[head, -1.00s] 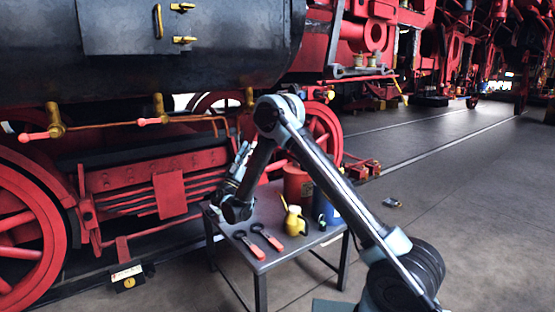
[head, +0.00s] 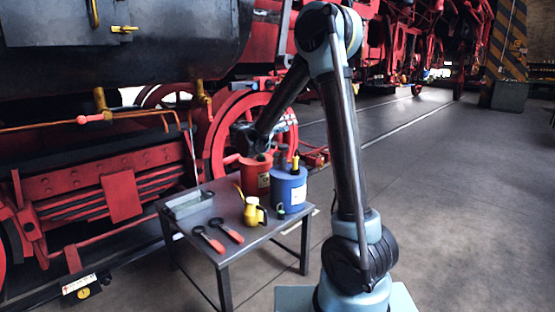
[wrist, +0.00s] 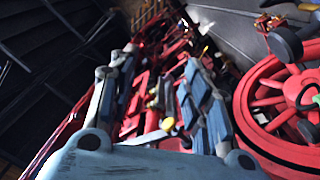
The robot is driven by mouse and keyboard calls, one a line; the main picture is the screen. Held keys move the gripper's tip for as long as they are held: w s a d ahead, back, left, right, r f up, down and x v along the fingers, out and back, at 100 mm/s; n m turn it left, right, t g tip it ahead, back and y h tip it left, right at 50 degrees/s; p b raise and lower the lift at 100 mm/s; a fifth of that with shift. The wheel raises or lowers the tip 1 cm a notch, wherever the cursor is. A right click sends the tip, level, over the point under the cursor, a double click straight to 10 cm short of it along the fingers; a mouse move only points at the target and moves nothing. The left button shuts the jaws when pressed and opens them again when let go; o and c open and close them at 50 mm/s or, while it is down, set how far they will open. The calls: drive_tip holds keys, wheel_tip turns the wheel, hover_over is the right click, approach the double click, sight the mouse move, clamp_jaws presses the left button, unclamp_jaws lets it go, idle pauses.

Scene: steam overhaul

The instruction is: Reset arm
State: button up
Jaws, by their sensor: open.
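My arm rises from my base and folds over at a high elbow, with its wrist end above the back of the metal table (head: 225,245). My gripper (wrist: 160,85) is open in the wrist view, its two fingers apart, with nothing visibly held between them. In the head view the gripper is partly hidden behind my forearm, above the red can (head: 255,178). It points away from the table top, towards the locomotive side.
On the table stand a blue can (head: 288,190), a yellow oil can (head: 252,211), a grey tray (head: 188,203) and two red-handled tools (head: 218,235). The red-wheeled locomotive (head: 90,190) is close behind. Open floor (head: 460,190) lies to the right.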

drive_tip(key=s+d+f+n+g+y, duration=0.1)
drive_tip(key=s+d+f+g+y, duration=0.25)
drive_tip(key=s+d, duration=0.7)
drive_tip(key=s+d+f+g+y, duration=0.2)
drive_tip(key=s+d+f+g, duration=0.25)
drive_tip(key=s+d, duration=0.6)
drive_tip(key=s+a+f+y, duration=0.2)
drive_tip(key=s+f, duration=0.2)
drive_tip(key=s, duration=0.3)
drive_tip(key=s+a+f+g+y, duration=0.1)
drive_tip(key=s+f+y, duration=0.2)
drive_tip(key=s+f, duration=0.2)
drive_tip(key=s+a+f+n+g+y, duration=0.1)
drive_tip(key=s+a+f+y, duration=0.1)
drive_tip(key=s, duration=0.8)
wheel_tip(320, 180, down, 2)
drive_tip(key=shift+s+a+f+y, duration=0.25)
drive_tip(key=shift+s+a+y, duration=0.1)
drive_tip(key=shift+s+y, duration=0.1)
drive_tip(key=shift+c, duration=1.4)
